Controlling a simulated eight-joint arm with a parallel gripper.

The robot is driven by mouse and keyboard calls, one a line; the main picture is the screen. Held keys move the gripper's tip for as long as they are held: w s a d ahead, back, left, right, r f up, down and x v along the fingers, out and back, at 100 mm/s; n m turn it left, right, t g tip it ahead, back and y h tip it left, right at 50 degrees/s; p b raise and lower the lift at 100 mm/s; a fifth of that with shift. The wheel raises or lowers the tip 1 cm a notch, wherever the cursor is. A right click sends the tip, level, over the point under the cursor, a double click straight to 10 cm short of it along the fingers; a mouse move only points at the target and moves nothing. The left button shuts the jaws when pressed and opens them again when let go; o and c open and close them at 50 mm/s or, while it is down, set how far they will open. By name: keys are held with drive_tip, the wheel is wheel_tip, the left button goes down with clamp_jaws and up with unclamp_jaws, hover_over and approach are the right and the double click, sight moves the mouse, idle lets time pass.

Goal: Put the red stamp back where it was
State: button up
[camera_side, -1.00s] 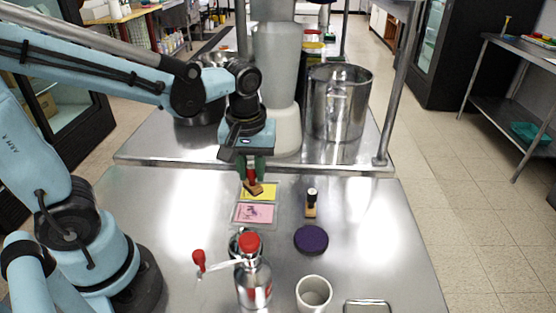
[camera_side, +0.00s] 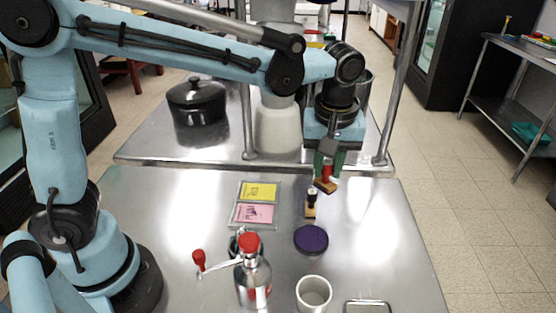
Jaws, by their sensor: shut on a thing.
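The red stamp (camera_side: 327,175) has a red handle and a wooden base. My gripper (camera_side: 327,166) is shut on its handle and holds it tilted, with its base close behind and to the right of a black-handled stamp (camera_side: 311,204). I cannot tell whether the two stamps touch. The black stamp stands upright on the steel table (camera_side: 390,250). A purple round ink pad (camera_side: 311,239) lies in front of it. A tray (camera_side: 234,213) to the left holds a yellow card (camera_side: 259,191) and a pink card (camera_side: 253,214).
A steel bottle with a red cap (camera_side: 252,275), a red-knobbed crank handle (camera_side: 199,260) and a white cup (camera_side: 314,292) stand at the front. A metal handle (camera_side: 368,304) is at the front edge. A black pot (camera_side: 197,105) sits on the rear counter. The table's right side is clear.

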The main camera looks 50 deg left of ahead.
drive_tip(key=shift+w+a+f, duration=1.05)
drive_tip(key=shift+a+f, duration=0.45)
drive_tip(key=shift+f, duration=0.25)
drive_tip(key=shift+w+a+f, duration=1.05)
drive_tip(key=shift+a+f, duration=0.45)
drive_tip(key=shift+f, duration=0.3)
drive_tip(key=shift+w+a+f, duration=1.05)
drive_tip(key=shift+a+f, duration=0.45)
drive_tip(key=shift+f, duration=0.25)
drive_tip(key=shift+f, duration=0.1)
drive_tip(key=o, duration=0.8)
drive_tip(key=shift+o, duration=0.2)
